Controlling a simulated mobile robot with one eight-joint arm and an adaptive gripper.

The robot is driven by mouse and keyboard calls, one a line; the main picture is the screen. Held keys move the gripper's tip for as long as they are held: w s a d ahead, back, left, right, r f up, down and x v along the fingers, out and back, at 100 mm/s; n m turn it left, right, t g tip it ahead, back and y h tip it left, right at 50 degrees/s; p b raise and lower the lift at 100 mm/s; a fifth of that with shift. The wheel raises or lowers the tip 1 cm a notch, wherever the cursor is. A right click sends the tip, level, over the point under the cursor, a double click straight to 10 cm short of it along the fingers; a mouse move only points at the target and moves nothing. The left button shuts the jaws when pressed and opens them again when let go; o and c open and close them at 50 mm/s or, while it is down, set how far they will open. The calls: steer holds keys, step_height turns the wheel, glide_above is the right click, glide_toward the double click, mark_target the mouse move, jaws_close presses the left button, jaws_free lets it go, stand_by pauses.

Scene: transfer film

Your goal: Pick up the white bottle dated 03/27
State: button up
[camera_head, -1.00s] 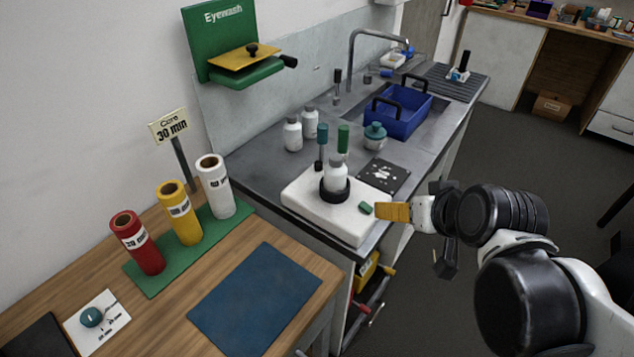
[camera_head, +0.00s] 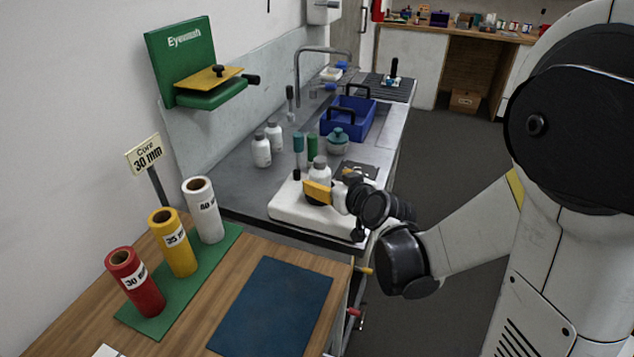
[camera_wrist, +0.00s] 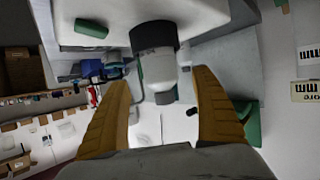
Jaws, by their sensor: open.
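A white bottle (camera_head: 320,171) with a grey cap stands in a black ring holder on a white device (camera_head: 290,207). In the wrist view the same bottle (camera_wrist: 158,70) appears inverted, with the black ring (camera_wrist: 154,37) at its base. My gripper (camera_head: 313,191) is open at the bottle, and its yellow fingers partly hide it in the head view. In the wrist view my gripper (camera_wrist: 162,82) has one finger on each side of the bottle, with gaps visible. Two more white bottles (camera_head: 262,151) (camera_head: 274,137) stand behind on the counter. No date is readable on any bottle.
Green and teal-topped tools (camera_head: 312,146) stand close behind the device. A teal-lidded jar (camera_head: 338,142) and a blue crate (camera_head: 347,122) are farther back. Red, yellow and white rolls (camera_head: 174,244) stand on the wooden table's green mat, near a blue mat (camera_head: 272,305).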

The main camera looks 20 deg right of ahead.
mark_target(320, 174)
steer(key=b+x, duration=0.2)
steer(key=x, duration=0.3)
steer(key=shift+w+r, duration=0.1)
steer(key=shift+w, duration=0.1)
steer(key=shift+s+r, duration=0.1)
steer(key=shift+c, duration=1.3)
steer(key=c, duration=1.2)
steer(key=shift+r, duration=0.1)
